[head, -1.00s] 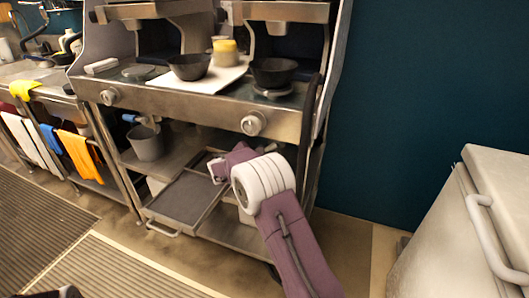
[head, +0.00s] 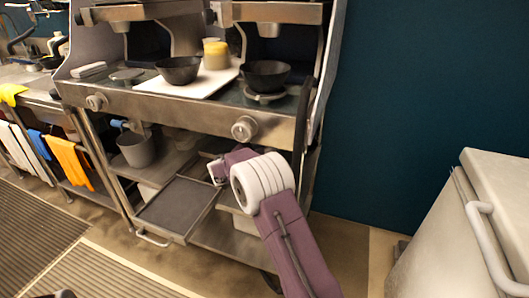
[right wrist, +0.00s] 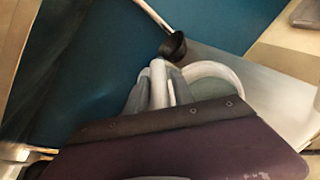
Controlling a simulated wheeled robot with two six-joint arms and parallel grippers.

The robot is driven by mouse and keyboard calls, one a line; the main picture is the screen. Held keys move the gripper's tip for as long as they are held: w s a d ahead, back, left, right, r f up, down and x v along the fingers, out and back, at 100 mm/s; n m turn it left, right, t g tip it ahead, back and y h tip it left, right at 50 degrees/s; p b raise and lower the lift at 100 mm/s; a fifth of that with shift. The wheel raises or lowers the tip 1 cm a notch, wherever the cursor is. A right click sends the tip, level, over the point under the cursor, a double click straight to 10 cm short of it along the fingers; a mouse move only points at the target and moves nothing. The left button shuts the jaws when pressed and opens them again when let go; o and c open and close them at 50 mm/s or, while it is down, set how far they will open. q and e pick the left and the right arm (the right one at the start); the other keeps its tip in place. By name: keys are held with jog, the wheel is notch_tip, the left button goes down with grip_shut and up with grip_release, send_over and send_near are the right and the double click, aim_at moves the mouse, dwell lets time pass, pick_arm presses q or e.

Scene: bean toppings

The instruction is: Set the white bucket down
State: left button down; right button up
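My right arm reaches into the open lower part of the steel stand in the head view, and its wrist hides the fingertips there. In the right wrist view my right gripper (right wrist: 158,72) has its grey fingers close together with a white strip between them. A round white bucket (right wrist: 236,76) with a grey-green inside shows right beside the fingers, partly hidden by my gripper body. The fingers look shut at its edge; the exact contact is hard to see. My left gripper is not in view.
A grey bucket (head: 138,150) stands on the left shelf. A dark tray (head: 176,204) juts out low in front. Two black bowls (head: 179,69) (head: 266,74) and a yellow jar (head: 216,53) stand on top. A black ladle (right wrist: 173,45) is near the white bucket.

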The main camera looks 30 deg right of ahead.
jog(key=shift+o, duration=0.5)
jog(key=shift+r, duration=0.1)
jog(key=shift+s+a+r, duration=0.15)
jog(key=shift+s+a, duration=0.05)
jog(key=shift+a, duration=0.15)
jog(key=p+v, duration=0.2)
jog(key=v, duration=0.9)
jog(key=shift+p, duration=0.35)
jog(key=shift+a, duration=0.1)
